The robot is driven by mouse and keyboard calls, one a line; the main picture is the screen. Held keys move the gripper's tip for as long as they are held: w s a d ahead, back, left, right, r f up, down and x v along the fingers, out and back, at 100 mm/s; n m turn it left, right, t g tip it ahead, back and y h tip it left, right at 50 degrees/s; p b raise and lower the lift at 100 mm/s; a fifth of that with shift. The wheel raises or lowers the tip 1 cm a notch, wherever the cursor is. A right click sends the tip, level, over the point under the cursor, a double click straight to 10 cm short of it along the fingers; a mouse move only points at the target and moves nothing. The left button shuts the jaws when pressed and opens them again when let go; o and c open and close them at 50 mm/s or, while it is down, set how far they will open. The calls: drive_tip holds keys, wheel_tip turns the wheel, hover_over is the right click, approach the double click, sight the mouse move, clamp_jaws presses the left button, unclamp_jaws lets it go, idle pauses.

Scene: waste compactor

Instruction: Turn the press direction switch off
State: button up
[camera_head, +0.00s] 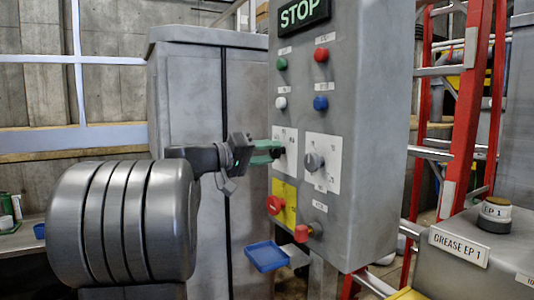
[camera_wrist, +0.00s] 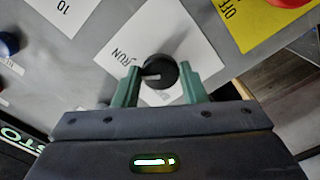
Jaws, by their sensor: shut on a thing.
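On the front of the grey control box, a black rotary knob sits on the left white plate (camera_head: 291,138). In the wrist view this knob (camera_wrist: 160,71) is between my two green fingers, on a plate with the word RUN beside it. My gripper (camera_head: 268,151) reaches in from the left and is shut on the black knob. Its fingers also show in the wrist view (camera_wrist: 159,82). A grey rotary knob (camera_head: 313,161) is on the right white plate, apart from my gripper. The small labels are too blurred to tell which knob is the press direction switch.
Green (camera_head: 281,63), red (camera_head: 321,55), white (camera_head: 281,102) and blue (camera_head: 321,103) buttons are above under a lit STOP sign (camera_head: 303,12). A red emergency button (camera_head: 274,204) on yellow, a red knob (camera_head: 303,232) and a blue tray (camera_head: 266,256) are below.

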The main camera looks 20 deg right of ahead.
drive_tip(key=n+p, duration=0.1)
drive_tip(key=n, duration=0.3)
drive_tip(key=shift+r, duration=0.1)
drive_tip(key=shift+n+p, duration=0.7)
drive_tip(key=shift+n, duration=0.8)
drive_tip(key=o, duration=1)
drive_tip(key=a, duration=0.9)
drive_tip(key=s+a, duration=0.1)
drive_tip(key=a, duration=0.3)
drive_tip(key=shift+a+b, duration=0.3)
drive_tip(key=shift+a, duration=0.1)
drive_tip(key=shift+d, duration=0.1)
